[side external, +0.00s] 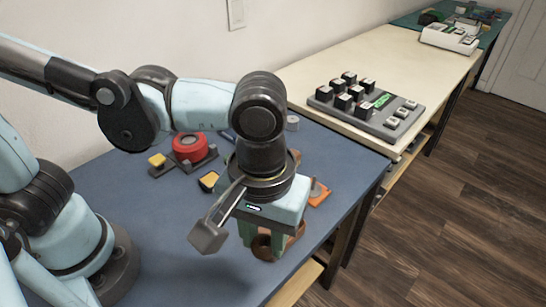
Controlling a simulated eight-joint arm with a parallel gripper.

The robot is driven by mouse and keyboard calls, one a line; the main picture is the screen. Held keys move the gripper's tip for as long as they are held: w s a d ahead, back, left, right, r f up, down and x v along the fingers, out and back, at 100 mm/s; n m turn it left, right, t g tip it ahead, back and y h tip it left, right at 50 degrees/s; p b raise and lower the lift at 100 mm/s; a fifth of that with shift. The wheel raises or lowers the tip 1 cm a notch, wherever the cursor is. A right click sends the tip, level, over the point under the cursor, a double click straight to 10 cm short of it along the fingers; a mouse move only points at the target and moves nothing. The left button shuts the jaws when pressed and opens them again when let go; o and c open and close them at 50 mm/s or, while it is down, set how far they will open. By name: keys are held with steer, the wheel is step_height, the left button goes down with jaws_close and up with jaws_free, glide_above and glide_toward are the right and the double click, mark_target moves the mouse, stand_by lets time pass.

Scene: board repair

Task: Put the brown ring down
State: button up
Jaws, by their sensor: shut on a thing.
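The brown ring (262,250) is under my gripper (268,240), near the front right edge of the blue table (150,190). My gripper points down and is shut on the ring. The gripper body covers most of the ring, and I cannot tell whether the ring touches the table.
A red round part (189,147) on a dark base and a yellow block (157,160) are at the back left. An orange piece (319,192) lies just right of my gripper. A grey board with black keys (366,105) stands on the pale table (350,65) behind.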

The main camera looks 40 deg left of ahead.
steer(key=shift+s+a+f, duration=0.15)
steer(key=shift+s, duration=0.25)
steer(key=shift+s+a+f, duration=0.1)
steer(key=shift+s, duration=0.3)
steer(key=w+a+f, duration=0.1)
steer(key=w+f, duration=0.1)
steer(key=w, duration=0.1)
steer(key=w+a+f, duration=0.2)
steer(key=w, duration=0.1)
steer(key=w+a+f, duration=0.2)
steer(key=w+f, duration=0.1)
steer(key=w, duration=0.1)
steer(key=shift+a, duration=0.2)
steer(key=shift+f, duration=1.95)
steer(key=shift+f, duration=0.1)
steer(key=o, duration=0.7)
